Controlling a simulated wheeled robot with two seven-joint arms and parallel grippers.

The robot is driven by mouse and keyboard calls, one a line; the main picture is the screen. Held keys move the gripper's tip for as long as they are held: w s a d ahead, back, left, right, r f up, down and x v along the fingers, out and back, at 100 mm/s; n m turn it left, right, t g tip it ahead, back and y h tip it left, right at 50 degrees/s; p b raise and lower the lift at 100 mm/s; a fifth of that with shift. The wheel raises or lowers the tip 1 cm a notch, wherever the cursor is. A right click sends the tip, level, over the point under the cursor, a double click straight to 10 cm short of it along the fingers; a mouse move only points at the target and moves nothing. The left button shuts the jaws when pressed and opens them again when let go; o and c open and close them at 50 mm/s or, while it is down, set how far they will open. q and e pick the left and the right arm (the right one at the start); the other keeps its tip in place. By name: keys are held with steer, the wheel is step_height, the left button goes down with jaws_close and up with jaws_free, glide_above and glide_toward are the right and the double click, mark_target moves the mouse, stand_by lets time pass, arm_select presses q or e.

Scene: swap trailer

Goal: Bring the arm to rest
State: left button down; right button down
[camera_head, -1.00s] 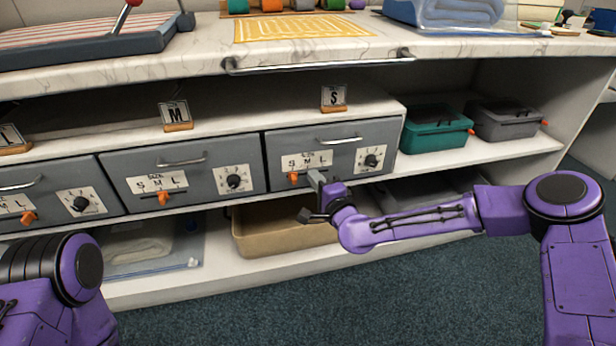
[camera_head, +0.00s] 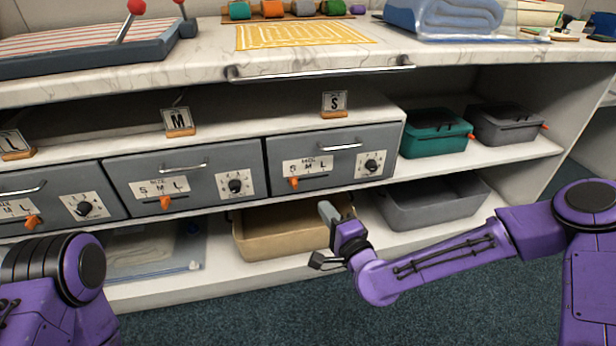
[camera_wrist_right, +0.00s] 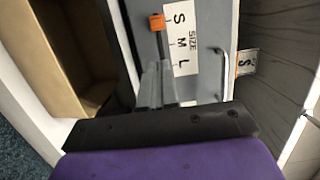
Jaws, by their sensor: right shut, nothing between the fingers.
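My right arm (camera_head: 440,255) comes in from the right in the head view. Its gripper (camera_head: 327,210) is shut and empty, in front of the tan bin on the lower shelf and below the drawer marked S (camera_head: 330,160). The right wrist view shows the shut fingers (camera_wrist_right: 157,85) with that drawer's size label (camera_wrist_right: 185,45) and orange slider (camera_wrist_right: 157,22) beyond them, apart from them. Of my left arm (camera_head: 65,275) only the purple and black joint shows at the lower left; its gripper is out of view.
The counter edge with a metal rail (camera_head: 320,72) overhangs the drawers. A tan bin (camera_head: 275,240) and a grey bin (camera_head: 430,205) stand on the lower shelf. A teal box (camera_head: 432,135) and a grey box (camera_head: 503,124) stand on the upper right shelf. The carpet (camera_head: 240,310) in front is clear.

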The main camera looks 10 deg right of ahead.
steer(key=s+d+f+n+g+h, duration=0.15)
steer(key=s+f+g, duration=0.25)
steer(key=s+f, duration=0.45)
steer(key=s+f+n+g+h, duration=0.15)
steer(key=s+f+g, duration=0.4)
steer(key=f, duration=0.65)
steer(key=s+d+f+n+g+h, duration=0.2)
steer(key=s+d+f, duration=0.2)
steer(key=s+d, duration=0.4)
steer(key=s+d+f+n+g+h, duration=0.25)
steer(key=s+d+f, duration=0.2)
steer(key=s, duration=0.55)
step_height(320, 180, up, 34)
steer(key=d+n+p, duration=0.1)
steer(key=p, duration=3.2)
steer(key=shift+s+d+f, duration=0.15)
steer(key=shift+s+d, duration=0.15)
steer(key=shift+s, duration=0.05)
